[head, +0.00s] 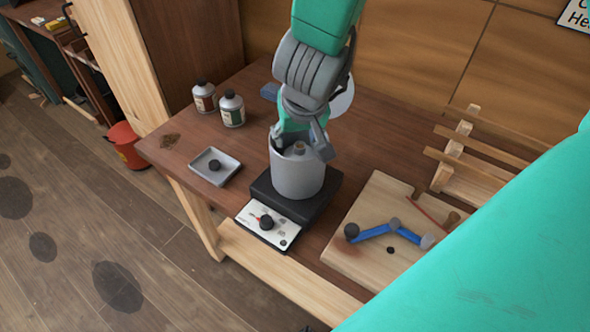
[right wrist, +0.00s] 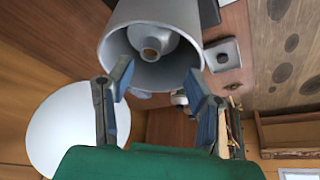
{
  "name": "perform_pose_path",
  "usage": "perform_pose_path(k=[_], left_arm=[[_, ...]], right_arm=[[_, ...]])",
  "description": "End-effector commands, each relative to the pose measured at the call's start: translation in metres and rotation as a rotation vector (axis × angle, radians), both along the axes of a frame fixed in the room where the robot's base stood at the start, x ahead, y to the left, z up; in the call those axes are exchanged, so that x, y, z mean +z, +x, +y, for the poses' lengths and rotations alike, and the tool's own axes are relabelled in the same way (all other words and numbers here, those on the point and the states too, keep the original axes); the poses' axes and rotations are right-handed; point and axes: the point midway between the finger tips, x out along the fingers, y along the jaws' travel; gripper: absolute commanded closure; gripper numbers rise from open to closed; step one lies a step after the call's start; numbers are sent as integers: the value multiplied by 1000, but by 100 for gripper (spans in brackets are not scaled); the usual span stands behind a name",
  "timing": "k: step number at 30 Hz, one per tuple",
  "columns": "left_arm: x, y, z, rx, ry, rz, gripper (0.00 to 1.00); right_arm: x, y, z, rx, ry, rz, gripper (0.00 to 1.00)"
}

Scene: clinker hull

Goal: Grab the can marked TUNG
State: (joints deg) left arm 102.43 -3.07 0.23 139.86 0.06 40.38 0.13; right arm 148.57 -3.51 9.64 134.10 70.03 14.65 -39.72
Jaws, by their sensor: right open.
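Two small cans with dark caps stand at the table's left back: one with a brown-red band (head: 204,97), one with a green band (head: 232,110). Their lettering is too small to read, so I cannot tell which is marked TUNG. My right gripper (head: 301,138) is open at the top of a grey pot (head: 297,177), away to the right of both cans. In the right wrist view my open fingers (right wrist: 158,82) straddle part of the pot's mouth (right wrist: 118,46). I cannot tell whether they touch it. My left gripper is not in view.
The pot stands on a black heater (head: 322,196) with a dial panel (head: 266,222). A small grey tray (head: 215,167) lies left of it. A wooden board (head: 375,263) with a blue jointed tool (head: 374,233) lies right. A wooden rack (head: 470,165) stands behind. Bare table surrounds the cans.

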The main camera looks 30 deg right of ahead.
Motion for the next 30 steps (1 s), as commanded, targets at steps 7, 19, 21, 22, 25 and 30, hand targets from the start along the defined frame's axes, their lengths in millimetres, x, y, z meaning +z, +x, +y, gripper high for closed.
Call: perform_pose_path(k=[7,19,21,22,25,30], left_arm=[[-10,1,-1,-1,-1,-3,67],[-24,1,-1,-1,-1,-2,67],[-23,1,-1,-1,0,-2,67],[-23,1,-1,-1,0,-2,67],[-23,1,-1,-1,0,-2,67],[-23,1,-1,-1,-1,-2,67]], right_arm=[[-19,5,-6,-4,5,-2,54],[-52,19,-8,-3,-3,-2,54],[-52,19,-10,-3,-2,-2,54],[-52,19,-10,-3,-1,-3,54],[-52,18,-11,-4,0,-2,75],[-53,20,-13,-4,2,-2,100]])
